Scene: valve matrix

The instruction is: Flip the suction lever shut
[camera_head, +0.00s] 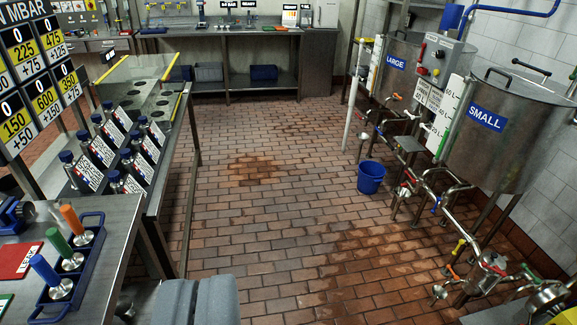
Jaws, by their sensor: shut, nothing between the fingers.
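My gripper (196,300) shows at the bottom edge, left of centre. Its two grey fingers are together, with nothing between them. It points over the brick floor and is well apart from the pipework at the right.
The tank marked SMALL (513,150) and the tank marked LARGE (397,80) stand at the right. A blue bucket (371,177) is on the floor before them. A steel bench with a blue rack (73,290) is at the left. The brick floor (260,225) between is clear, with dark patches.

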